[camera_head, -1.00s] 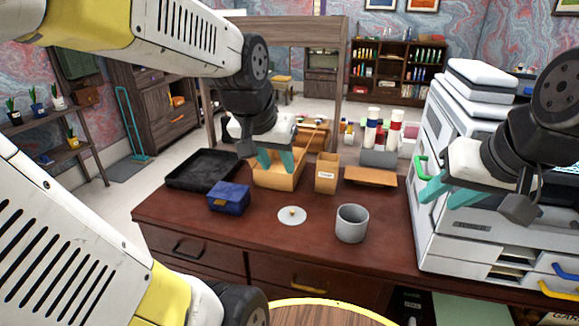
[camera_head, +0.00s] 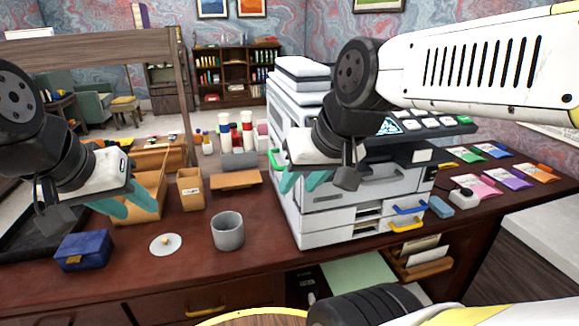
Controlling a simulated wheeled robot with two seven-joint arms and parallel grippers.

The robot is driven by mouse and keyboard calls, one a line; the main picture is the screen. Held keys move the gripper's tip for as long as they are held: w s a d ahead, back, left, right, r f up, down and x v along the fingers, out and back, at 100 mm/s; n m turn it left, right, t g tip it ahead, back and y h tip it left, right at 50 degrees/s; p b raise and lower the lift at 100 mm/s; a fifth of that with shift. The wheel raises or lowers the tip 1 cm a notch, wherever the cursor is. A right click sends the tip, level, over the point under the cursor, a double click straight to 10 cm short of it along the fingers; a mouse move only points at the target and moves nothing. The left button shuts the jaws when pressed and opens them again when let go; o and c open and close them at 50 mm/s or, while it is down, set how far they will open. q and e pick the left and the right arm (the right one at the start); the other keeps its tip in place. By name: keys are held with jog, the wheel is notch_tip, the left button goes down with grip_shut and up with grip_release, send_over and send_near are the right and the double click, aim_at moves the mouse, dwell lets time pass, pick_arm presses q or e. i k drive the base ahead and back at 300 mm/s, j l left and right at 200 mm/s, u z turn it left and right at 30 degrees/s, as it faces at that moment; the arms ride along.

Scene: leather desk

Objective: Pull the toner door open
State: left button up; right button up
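The white printer (camera_head: 335,215) stands on the right part of the desk. A green handle (camera_head: 277,160) is on its left side, and the panel there looks closed, though it is seen at a steep angle. A blue handle (camera_head: 409,209) and a yellow handle (camera_head: 406,225) are low on the front. My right gripper (camera_head: 303,182) is open and empty in front of the printer's left part, just right of the green handle in the picture; I see no contact. My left gripper (camera_head: 122,205) is open and empty above the desk's left part, far from the printer.
A grey cup (camera_head: 228,232), a white lid (camera_head: 166,245) and a blue box (camera_head: 83,250) are on the desk left of the printer. Coloured packets (camera_head: 505,177) lie to the right. Bare desk lies between cup and printer.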

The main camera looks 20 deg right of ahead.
aim_at(389, 179)
jog(key=z, duration=1.25)
